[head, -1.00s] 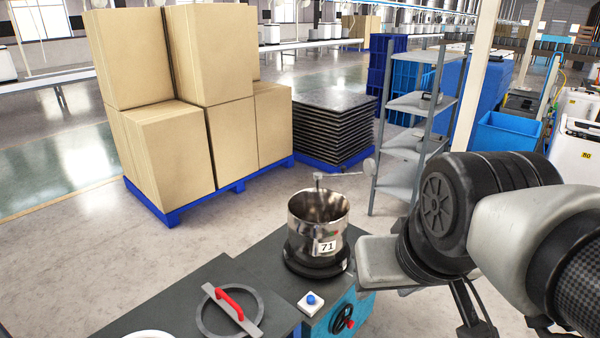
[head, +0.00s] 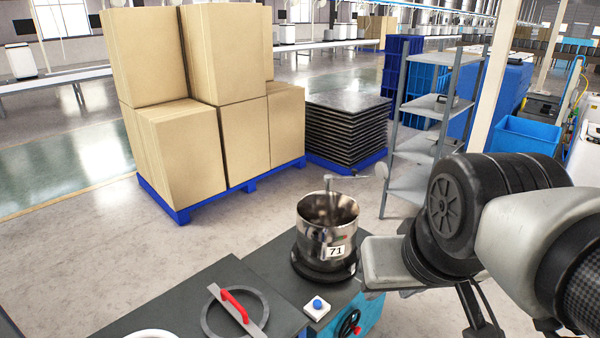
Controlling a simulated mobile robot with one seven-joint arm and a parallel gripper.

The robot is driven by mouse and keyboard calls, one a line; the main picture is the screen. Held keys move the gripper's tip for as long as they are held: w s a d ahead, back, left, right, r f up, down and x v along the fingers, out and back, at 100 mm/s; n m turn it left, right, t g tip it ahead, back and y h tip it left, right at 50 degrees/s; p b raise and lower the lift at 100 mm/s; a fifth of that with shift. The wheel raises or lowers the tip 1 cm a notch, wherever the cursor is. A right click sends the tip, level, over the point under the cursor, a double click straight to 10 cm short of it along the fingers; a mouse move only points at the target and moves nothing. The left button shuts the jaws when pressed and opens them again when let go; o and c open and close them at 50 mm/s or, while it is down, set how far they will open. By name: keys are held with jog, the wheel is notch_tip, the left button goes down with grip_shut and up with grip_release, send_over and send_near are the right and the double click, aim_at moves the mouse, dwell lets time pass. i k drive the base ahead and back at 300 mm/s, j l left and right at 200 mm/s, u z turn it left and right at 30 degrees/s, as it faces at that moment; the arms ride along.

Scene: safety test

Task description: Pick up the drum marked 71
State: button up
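The drum marked 71 (head: 313,232) is a shiny open-topped metal pot with a white label on its front. It stands upright on a black round base on the dark bench top. A thin metal rod with a crank-like arm rises from inside it. My arm comes in from the right. The pale block at its end, part of my gripper (head: 384,264), is just right of the drum and its base. I see no fingers clearly, so its opening is hidden. Whether it touches the drum cannot be told.
A blue button on a white box (head: 317,308) sits in front of the drum. A ring with a red-handled bar (head: 236,306) lies on the left bench. Boxes on a blue pallet (head: 240,186), stacked dark sheets (head: 346,125) and a grey shelf rack (head: 415,150) stand behind.

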aim_at(328, 220)
jog(key=i+l+u, duration=0.3)
jog(key=l, duration=0.25)
jog(key=i+l+u, duration=0.15)
jog(key=i+l, duration=0.15)
jog(key=i+l+u, duration=0.15)
jog(key=l, duration=0.2)
jog(key=i+l+u, duration=0.15)
jog(key=l, duration=0.2)
jog(key=i+l+u, duration=0.15)
jog(key=l, duration=0.2)
jog(key=i+l+u, duration=0.15)
jog(key=l, duration=0.25)
